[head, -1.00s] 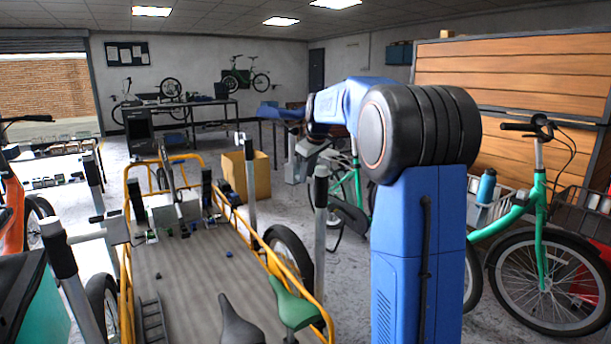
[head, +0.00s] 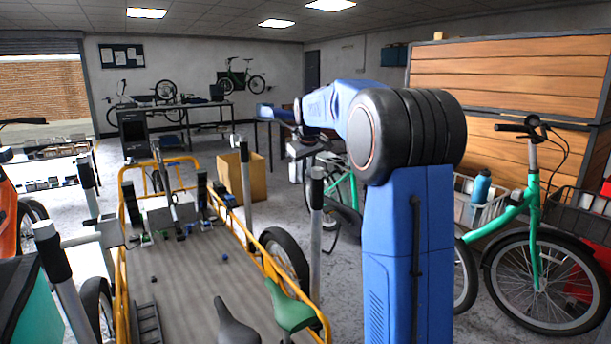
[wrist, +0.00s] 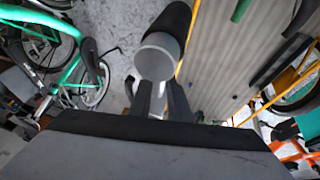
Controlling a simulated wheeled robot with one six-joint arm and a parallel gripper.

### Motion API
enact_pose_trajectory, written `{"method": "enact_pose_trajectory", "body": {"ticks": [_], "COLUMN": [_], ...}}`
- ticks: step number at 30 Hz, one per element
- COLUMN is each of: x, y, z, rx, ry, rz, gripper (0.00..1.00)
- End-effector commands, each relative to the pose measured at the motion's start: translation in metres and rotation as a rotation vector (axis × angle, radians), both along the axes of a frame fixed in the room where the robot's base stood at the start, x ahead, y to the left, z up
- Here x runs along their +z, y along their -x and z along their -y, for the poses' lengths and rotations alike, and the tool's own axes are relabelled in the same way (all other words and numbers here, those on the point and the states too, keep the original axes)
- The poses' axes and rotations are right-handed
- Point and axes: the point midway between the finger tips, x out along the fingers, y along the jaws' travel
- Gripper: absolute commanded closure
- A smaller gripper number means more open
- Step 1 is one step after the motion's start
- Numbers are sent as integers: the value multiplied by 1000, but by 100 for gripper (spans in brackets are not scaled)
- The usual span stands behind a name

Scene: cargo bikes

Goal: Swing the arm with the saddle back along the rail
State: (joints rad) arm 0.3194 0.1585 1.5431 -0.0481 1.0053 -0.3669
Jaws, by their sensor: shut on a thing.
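The yellow side rail (head: 262,262) runs along the deck's right edge. A black saddle (head: 235,325) and a green saddle (head: 290,312) stand at the deck's near end.
A grey post with a black top (head: 317,205) rises close to my gripper, another (head: 245,185) farther back. A cardboard box (head: 233,178) stands beyond the rail. A green bike (head: 540,240) is at the right. The deck's middle (head: 190,270) holds only small parts.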

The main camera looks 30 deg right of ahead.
Motion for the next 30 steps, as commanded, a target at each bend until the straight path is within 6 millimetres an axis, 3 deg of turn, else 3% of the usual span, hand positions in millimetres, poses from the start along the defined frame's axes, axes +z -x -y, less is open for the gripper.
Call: {"method": "enact_pose_trajectory", "body": {"ticks": [13,14,16,26,30], "x": [0,0,0,1,11], "y": [0,0,0,1,5], "z": [2,2,2,1,-1], "rx": [-8,-8,-7,-7,-6], "ry": [1,1,1,0,1], "rz": [1,1,0,0,1], "gripper": [100,81,64,64,64]}}
